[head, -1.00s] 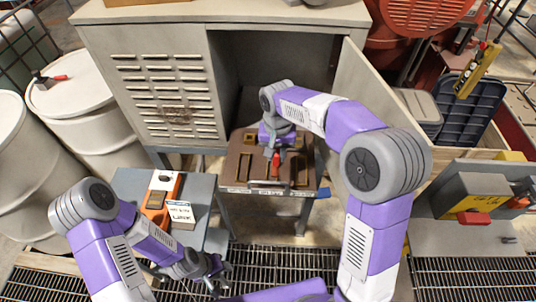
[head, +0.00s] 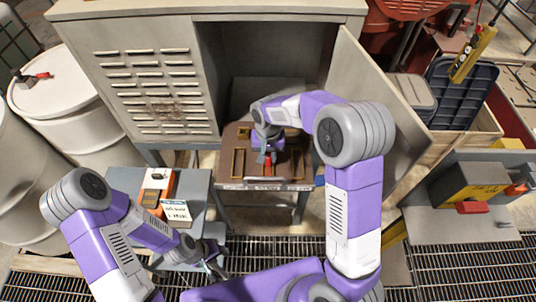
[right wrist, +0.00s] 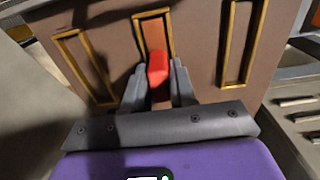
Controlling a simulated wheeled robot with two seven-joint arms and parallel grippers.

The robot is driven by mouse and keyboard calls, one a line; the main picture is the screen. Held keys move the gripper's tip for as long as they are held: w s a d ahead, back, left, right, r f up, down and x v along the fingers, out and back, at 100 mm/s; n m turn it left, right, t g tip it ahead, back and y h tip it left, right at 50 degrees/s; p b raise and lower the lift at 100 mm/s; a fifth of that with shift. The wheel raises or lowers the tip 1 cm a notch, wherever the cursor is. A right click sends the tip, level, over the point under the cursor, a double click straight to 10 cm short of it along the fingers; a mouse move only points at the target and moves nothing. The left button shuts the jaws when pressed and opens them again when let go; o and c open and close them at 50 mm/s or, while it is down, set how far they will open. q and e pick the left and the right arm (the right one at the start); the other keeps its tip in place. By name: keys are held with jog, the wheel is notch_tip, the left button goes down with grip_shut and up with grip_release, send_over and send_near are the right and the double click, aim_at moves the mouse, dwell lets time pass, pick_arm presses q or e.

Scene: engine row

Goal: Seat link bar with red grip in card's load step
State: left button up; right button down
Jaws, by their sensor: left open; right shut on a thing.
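My right gripper (head: 266,156) is shut on the red grip (head: 267,163) of the link bar, above the brown board (head: 231,142) in front of the open cabinet. In the right wrist view the red grip (right wrist: 157,66) sits between the fingers, over the lower part of the middle brass-framed slot (right wrist: 154,30). The bar below the grip is hidden, so I cannot tell whether it touches the slot. My left gripper (head: 217,262) is open and empty, low beside the grey side table. The white card (head: 176,213) lies on that table; its print is too small to read surely.
The left slot (right wrist: 82,65) and right slot (right wrist: 240,42) flank the middle one. An orange device (head: 156,189) lies beside the card. The cabinet door (head: 372,110) stands open right of my right arm. A grey-yellow box with a red handle (head: 472,207) stands at right.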

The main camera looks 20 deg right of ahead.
aim_at(268, 154)
jog(key=shift+f, duration=0.25)
jog(key=c, duration=0.9)
grip_release()
jog(key=shift+r, duration=0.15)
notch_tip(268, 154, up, 12)
jog(key=shift+r, duration=0.1)
